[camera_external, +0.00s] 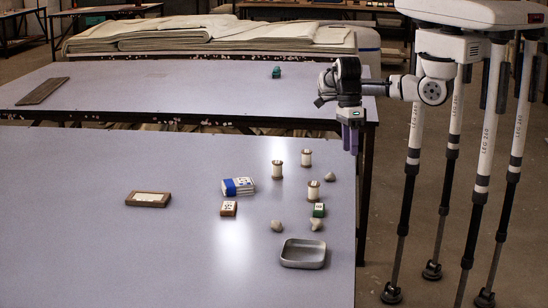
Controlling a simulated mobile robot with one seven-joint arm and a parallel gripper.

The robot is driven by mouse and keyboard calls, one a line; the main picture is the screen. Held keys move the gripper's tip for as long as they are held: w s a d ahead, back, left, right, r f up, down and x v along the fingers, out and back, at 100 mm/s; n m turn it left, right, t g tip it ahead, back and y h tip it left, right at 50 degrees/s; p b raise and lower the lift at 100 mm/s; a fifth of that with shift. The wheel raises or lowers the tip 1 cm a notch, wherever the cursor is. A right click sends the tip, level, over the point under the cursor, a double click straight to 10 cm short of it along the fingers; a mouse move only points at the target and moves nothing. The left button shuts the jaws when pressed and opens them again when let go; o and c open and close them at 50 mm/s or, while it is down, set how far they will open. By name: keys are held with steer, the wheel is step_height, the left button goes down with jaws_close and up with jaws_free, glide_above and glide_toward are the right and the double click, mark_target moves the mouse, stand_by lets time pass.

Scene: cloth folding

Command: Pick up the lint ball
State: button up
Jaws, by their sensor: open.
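Several small grey-beige lumps that look like lint balls lie on the near table. One lint ball (330,176) is at the right, close to the table's right edge. A second lint ball (317,224) and a third lint ball (277,226) lie just behind the grey tray. Which one the task means, I cannot tell. My gripper (350,147) points down, above and near the right edge of the near table. It is open, with no object visible in it, and apart from the nearest lint ball. The gap between its fingers is hard to see from this side.
Three thread spools (314,191), a small green box (319,210), a grey tray (303,253), a blue-banded stack (238,187), an orange-brown block (229,208) and a wooden-framed box (148,199) share the near table (80,250). Its left and front are clear.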

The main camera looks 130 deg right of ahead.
steer(key=s+d+r+m+h, duration=0.1)
steer(key=s+d+m+h, duration=0.15)
steer(key=d, duration=0.75)
glide_above(330, 177)
steer(key=s+d, duration=0.1)
steer(key=shift+g+y, duration=0.35)
steer(key=shift+g, duration=0.05)
steer(key=f, duration=0.4)
steer(key=f+b, duration=0.1)
steer(key=f, duration=0.3)
steer(key=shift+s+d, duration=0.2)
steer(key=shift+w+a+f, duration=0.1)
steer(key=shift+w+f, duration=0.05)
steer(key=shift+f, duration=1.25)
steer(key=shift+w+a+f, duration=0.1)
steer(key=shift+w+f, duration=0.05)
steer(key=shift+f, duration=1.2)
jaws_close()
